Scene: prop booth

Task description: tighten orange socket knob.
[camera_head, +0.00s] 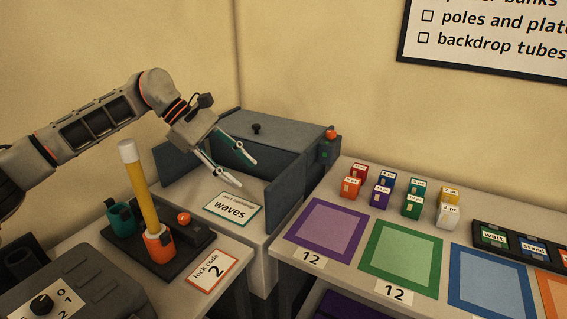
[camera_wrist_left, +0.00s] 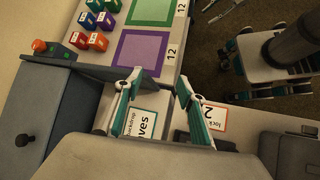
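The orange socket (camera_head: 158,246) stands on a black base (camera_head: 185,256) at the lower left of the head view. A yellow pole (camera_head: 142,195) with a white top stands upright in it, leaning slightly. A small orange knob (camera_head: 184,218) sits on the base to the right of the socket; I cannot tell how tight it is. My left gripper (camera_head: 247,173) is open and empty, above and to the right of the knob, clearly apart from it. In the wrist view its spread fingers (camera_wrist_left: 162,82) have nothing between them; the socket does not show there.
A teal socket (camera_head: 122,220) stands left of the pole. A blue-grey box (camera_head: 285,133) stands behind my left gripper. A "waves" card (camera_head: 232,210) lies in front of it. A "lock code 2" card (camera_head: 212,271) is near the base. Small blocks and coloured mats (camera_head: 290,232) are at right.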

